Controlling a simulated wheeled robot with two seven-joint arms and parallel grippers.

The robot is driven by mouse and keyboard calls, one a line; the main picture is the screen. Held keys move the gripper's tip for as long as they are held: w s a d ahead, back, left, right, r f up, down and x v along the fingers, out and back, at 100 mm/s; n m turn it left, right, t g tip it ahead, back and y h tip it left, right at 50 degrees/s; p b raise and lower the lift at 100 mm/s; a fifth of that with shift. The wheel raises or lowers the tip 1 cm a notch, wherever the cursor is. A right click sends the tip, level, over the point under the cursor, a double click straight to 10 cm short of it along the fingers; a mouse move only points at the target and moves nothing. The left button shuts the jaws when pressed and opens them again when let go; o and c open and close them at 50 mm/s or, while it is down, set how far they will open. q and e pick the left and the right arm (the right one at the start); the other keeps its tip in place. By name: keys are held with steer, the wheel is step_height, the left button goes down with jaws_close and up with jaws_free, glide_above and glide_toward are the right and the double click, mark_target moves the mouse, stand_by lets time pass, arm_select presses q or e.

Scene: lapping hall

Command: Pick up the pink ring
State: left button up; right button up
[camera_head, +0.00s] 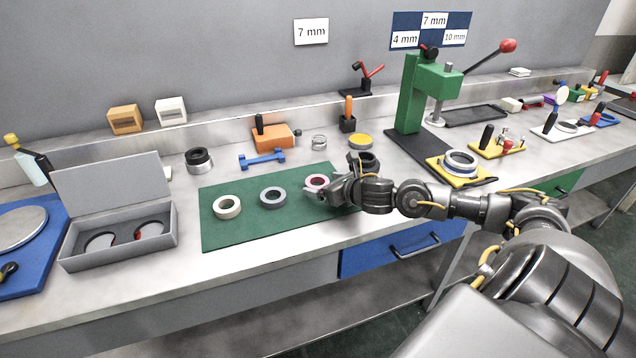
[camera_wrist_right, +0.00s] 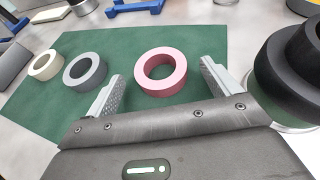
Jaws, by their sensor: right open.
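The pink ring (camera_wrist_right: 160,72) lies flat on the green mat (camera_wrist_right: 205,40) in the right wrist view, ahead of and between the two fingers of my open right gripper (camera_wrist_right: 158,88). In the head view the pink ring (camera_head: 316,180) shows partly, next to the fingertips of my right gripper (camera_head: 325,195), with the green mat (camera_head: 225,236) under it. The jaws are empty. I cannot tell from these views how high the fingertips are above the mat. My left gripper is not in view.
A grey ring (camera_head: 273,197) and a cream ring (camera_head: 227,207) lie on the mat to the left. A dark round piece (camera_wrist_right: 290,75) stands close to the right finger. A grey open case (camera_head: 120,252) is at the left. A green press (camera_head: 410,95) stands behind my right arm.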

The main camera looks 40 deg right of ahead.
mark_target(318, 187)
steer(key=shift+x, duration=1.15)
steer(key=c, duration=1.1)
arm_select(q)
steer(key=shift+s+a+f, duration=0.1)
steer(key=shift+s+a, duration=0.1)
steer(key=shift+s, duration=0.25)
arm_select(e)
steer(key=shift+c, duration=0.2)
steer(key=shift+r, duration=0.1)
